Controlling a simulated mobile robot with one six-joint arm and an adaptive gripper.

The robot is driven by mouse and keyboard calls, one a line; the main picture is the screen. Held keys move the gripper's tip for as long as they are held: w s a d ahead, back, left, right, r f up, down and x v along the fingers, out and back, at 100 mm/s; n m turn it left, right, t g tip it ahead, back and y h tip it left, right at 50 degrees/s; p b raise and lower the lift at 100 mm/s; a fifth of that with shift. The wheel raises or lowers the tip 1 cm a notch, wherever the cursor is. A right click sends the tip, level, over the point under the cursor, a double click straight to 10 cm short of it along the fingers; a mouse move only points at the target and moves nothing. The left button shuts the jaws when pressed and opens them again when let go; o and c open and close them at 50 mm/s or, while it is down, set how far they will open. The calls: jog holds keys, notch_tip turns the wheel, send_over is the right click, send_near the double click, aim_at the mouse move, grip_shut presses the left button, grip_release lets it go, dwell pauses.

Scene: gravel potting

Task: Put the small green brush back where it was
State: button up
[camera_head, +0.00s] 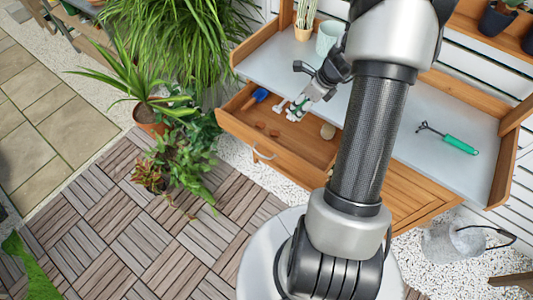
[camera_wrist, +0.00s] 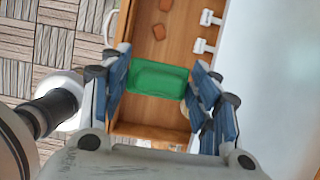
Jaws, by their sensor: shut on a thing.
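The small green brush (camera_wrist: 157,80) is between the blue-padded fingers of my gripper (camera_wrist: 160,88) in the wrist view. My gripper is shut on it. Only the brush's green top shows there, and its bristles are hidden. In the head view, my gripper (camera_head: 300,108) hangs over the open wooden drawer (camera_head: 240,127) of the potting bench. A bit of green shows at its fingertips. I cannot tell whether the brush touches the drawer floor.
The drawer holds a blue-handled tool (camera_head: 256,98), white T-shaped labels (camera_wrist: 204,46), terracotta pieces (camera_wrist: 158,32) and a round beige thing (camera_head: 327,131). A green-handled hand rake (camera_head: 460,144) lies on the grey bench top (camera_head: 425,150). Plants (camera_head: 145,115) stand left of the drawer.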

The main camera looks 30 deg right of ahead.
jog(key=f+b, duration=0.3)
jog(key=f, duration=0.3)
jog(key=f+b, duration=0.3)
jog(key=f, duration=0.4)
jog(key=f+b, duration=0.3)
jog(key=f, duration=0.4)
jog(key=shift+w+a, duration=0.15)
jog(key=shift+a, duration=0.1)
jog(key=shift+f, duration=0.2)
jog(key=o, duration=0.7)
jog(key=shift+o, duration=0.7)
jog(key=shift+r, duration=0.1)
